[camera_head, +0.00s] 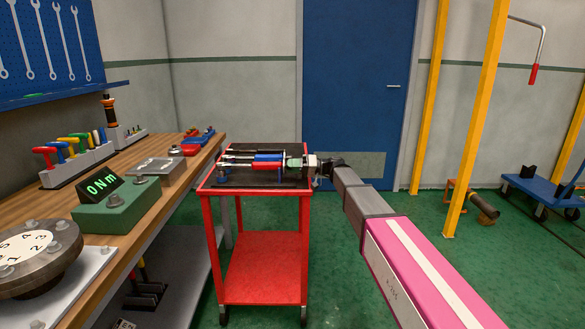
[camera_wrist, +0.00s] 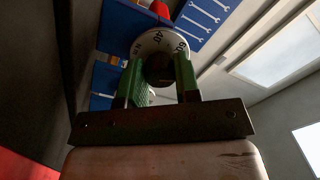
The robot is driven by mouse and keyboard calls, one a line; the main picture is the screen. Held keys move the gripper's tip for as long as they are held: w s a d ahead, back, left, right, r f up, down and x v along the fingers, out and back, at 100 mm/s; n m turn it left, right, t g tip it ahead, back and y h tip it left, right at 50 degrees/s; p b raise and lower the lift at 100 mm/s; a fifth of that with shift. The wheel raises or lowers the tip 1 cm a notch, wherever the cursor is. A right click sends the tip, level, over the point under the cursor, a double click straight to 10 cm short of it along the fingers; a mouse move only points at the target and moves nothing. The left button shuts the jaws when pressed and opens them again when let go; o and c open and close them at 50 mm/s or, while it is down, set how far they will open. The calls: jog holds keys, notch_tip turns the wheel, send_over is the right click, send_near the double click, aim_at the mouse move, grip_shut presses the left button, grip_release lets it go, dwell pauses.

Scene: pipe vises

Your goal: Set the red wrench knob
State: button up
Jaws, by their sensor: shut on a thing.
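The red wrench (camera_head: 266,166) lies on the black top of the red cart, its length running left to right in the head view. The dark round knob (camera_wrist: 158,68) is in front of the ring. My gripper (camera_head: 297,163) reaches in from the right at the handle's end. Its green fingers (camera_wrist: 157,78) are shut on the knob, one on each side. The far end of the wrench is hard to make out.
A blue-handled wrench (camera_head: 269,157) and a black-handled one (camera_head: 270,151) lie close behind on the red cart (camera_head: 262,265). The wooden bench (camera_head: 150,205) at left carries a green torque tester (camera_head: 117,205) reading 0 Nm. Green floor is open right of the cart.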

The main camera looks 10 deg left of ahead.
jog(key=o, duration=0.9)
jog(key=shift+o, duration=0.2)
jog(key=v, duration=1.1)
